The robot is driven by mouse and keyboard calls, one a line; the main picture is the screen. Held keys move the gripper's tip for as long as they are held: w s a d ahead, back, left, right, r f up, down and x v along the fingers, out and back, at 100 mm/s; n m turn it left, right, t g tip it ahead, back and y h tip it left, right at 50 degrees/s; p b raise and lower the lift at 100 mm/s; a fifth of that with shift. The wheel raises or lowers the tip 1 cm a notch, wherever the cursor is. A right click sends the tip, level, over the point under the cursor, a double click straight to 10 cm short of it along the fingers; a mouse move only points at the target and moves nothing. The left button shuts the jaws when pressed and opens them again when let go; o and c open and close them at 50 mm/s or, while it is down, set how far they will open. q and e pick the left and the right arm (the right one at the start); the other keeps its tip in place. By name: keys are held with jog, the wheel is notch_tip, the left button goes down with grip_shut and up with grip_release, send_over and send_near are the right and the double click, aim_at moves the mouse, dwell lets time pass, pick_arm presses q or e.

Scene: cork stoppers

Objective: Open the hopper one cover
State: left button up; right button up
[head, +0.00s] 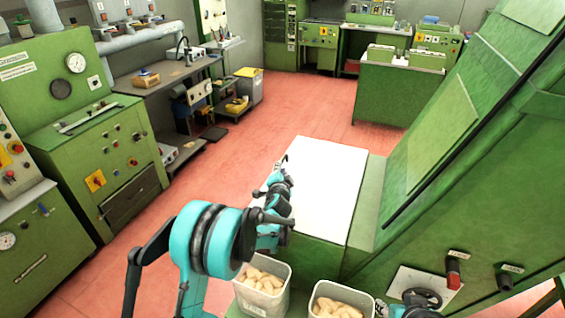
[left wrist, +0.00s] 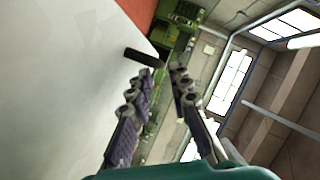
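The white cover (head: 318,185) lies flat and closed on top of a green hopper box (head: 312,256) in the head view. In the left wrist view the cover's pale surface (left wrist: 60,90) fills the left side. A short dark handle (left wrist: 143,57) sticks out at the cover's edge, just beyond my fingertips; in the head view it is mostly hidden by my gripper. My left gripper (head: 280,180) is at the cover's left edge. In the left wrist view its fingers (left wrist: 164,75) stand apart with nothing between them.
Two bins of corks, a left one (head: 262,282) and a right one (head: 340,302), stand in front of the hopper. A tall green machine (head: 470,150) rises on the right. Green control cabinets (head: 105,150) stand at the left. The red floor (head: 225,150) beyond is clear.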

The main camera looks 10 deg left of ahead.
pick_arm(q)
jog(key=b+x, duration=0.1)
jog(key=x, duration=0.3)
jog(key=shift+w+f, duration=0.2)
jog(key=shift+w+a, duration=0.15)
jog(key=shift+w, duration=0.4)
grip_shut()
